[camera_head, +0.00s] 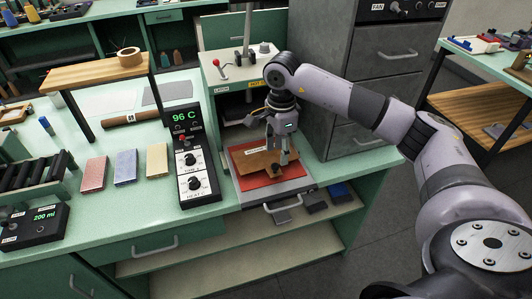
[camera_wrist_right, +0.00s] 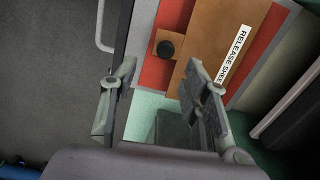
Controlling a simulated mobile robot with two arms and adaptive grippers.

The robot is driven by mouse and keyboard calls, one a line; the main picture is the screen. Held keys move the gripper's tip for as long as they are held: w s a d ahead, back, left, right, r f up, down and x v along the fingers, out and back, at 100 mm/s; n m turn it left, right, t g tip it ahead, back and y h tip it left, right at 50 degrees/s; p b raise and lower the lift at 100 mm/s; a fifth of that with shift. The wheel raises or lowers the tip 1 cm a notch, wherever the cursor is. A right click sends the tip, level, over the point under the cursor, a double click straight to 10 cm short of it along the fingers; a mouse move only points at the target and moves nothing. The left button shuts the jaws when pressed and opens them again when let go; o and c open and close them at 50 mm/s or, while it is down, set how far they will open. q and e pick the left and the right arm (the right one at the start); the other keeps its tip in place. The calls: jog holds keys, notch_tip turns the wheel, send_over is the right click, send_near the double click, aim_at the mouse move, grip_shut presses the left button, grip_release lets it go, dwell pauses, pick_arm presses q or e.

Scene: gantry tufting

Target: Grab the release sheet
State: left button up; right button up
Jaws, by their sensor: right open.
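The release sheet (camera_head: 254,163) is a flat brown sheet with a white label, lying on a red pad (camera_head: 279,184) in a grey tray under the press. In the right wrist view the sheet (camera_wrist_right: 209,42) shows its label reading "RELEASE SHE…", and a small brown tab with a dark round knob (camera_wrist_right: 165,48) sticks out from its edge. My right gripper (camera_head: 283,160) points down over the right part of the sheet. In the wrist view its two fingers (camera_wrist_right: 160,98) are spread apart with nothing between them; the tab is just ahead of the gap. My left gripper is out of view.
A control box reading 96 C (camera_head: 195,160) stands left of the press. The press housing (camera_head: 222,75) rises behind the sheet, and a grey cabinet (camera_head: 375,60) stands to the right. Pink, blue and tan blocks (camera_head: 126,166) lie on the green bench.

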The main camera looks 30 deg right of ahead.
aim_at(275, 165)
jog(key=shift+a+f+p, duration=0.1)
jog(key=shift+f+p, duration=0.3)
jog(key=shift+f, duration=0.5)
jog(key=f, duration=0.1)
jog(key=f+p, duration=0.2)
jog(key=shift+w+a+f, duration=0.25)
jog(key=shift+w+f, duration=0.1)
jog(key=shift+f, duration=0.6)
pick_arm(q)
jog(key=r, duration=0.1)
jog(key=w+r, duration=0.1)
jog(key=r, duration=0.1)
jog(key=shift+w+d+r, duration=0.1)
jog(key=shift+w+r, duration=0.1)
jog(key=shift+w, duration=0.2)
pick_arm(e)
jog(key=shift+c, duration=0.4)
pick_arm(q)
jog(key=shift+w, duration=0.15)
pick_arm(e)
grip_shut()
